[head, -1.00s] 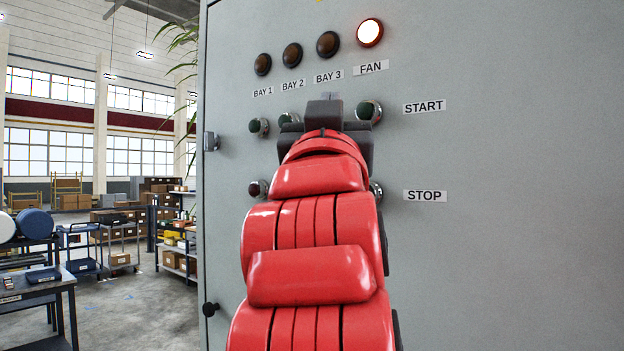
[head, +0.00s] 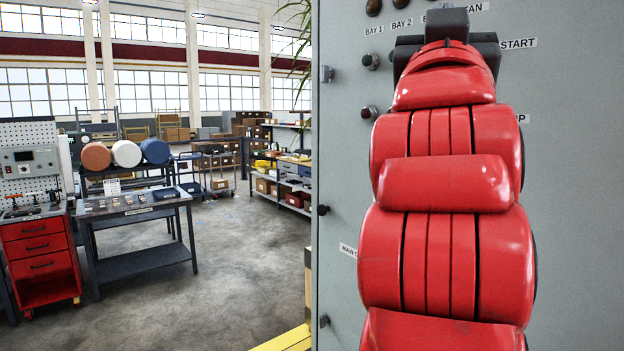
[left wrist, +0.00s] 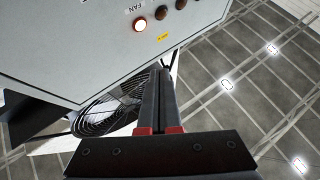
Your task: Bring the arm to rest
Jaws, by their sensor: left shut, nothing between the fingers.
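My left arm, red, rises in front of the grey control cabinet (head: 575,200) in the head view. Its dark gripper (head: 447,20) is at the top of the picture, over the panel's labels. In the left wrist view the two fingers of the left gripper (left wrist: 159,75) lie together, shut with nothing between them. The cabinet (left wrist: 70,40) shows upside down there, with the FAN lamp (left wrist: 140,24) lit. In the head view the arm hides part of the button rows. My right gripper is in neither view.
A black caged fan (left wrist: 110,110) shows beside the fingers in the left wrist view. In the head view, a dark table (head: 140,205) and a red drawer cabinet (head: 40,250) stand at the left. Open floor (head: 235,265) lies between them and the grey cabinet.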

